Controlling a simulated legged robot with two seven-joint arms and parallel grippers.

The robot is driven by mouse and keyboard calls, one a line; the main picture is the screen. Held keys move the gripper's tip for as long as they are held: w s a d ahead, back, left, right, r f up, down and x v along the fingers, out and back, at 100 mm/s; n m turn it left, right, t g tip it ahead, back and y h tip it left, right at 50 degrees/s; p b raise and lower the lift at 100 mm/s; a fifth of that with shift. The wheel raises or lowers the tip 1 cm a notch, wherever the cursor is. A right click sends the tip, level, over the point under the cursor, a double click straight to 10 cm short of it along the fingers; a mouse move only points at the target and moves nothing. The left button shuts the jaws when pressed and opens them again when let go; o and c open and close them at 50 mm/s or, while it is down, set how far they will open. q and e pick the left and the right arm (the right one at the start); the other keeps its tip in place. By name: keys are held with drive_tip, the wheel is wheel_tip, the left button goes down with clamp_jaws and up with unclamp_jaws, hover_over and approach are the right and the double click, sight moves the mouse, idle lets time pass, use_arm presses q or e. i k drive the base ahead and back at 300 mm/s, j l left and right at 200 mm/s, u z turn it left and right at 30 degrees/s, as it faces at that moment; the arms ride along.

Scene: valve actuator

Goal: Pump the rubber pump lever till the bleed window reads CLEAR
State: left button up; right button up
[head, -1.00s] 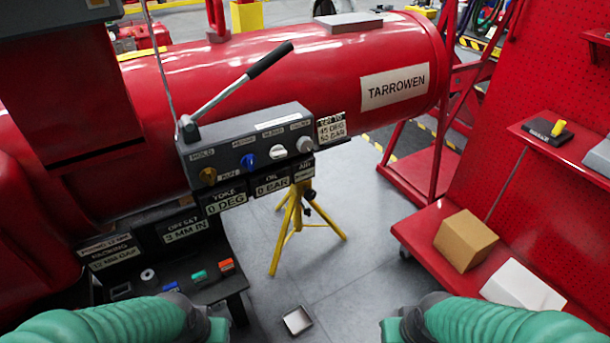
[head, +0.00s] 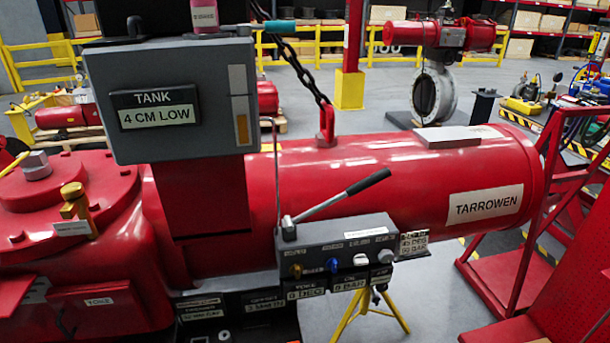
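The pump lever (head: 345,194) has a black rubber grip and a metal rod, and slopes up to the right from the left end of the grey control box (head: 340,243). The box carries brass, blue, white and grey knobs. Labels below it read YOKE 0 DEG and OIL 0 BAR. A grey tank box (head: 178,138) at upper left reads TANK 4 CM LOW and has a narrow window with an amber lower part (head: 241,122). I see no window reading CLEAR. Neither gripper is in view.
A large red cylinder marked TARROWEN (head: 400,185) lies behind the control box. A chain (head: 295,65) hangs to its red lug. A yellow tripod (head: 370,312) stands below the box. A red frame (head: 510,230) stands at right. A brass fitting (head: 75,205) sits on the red housing at left.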

sight(367, 182)
drive_tip(key=i+l+u, duration=0.1)
drive_tip(key=l+u, duration=1.3)
drive_tip(key=k+l, duration=0.05)
drive_tip(key=l, duration=0.05)
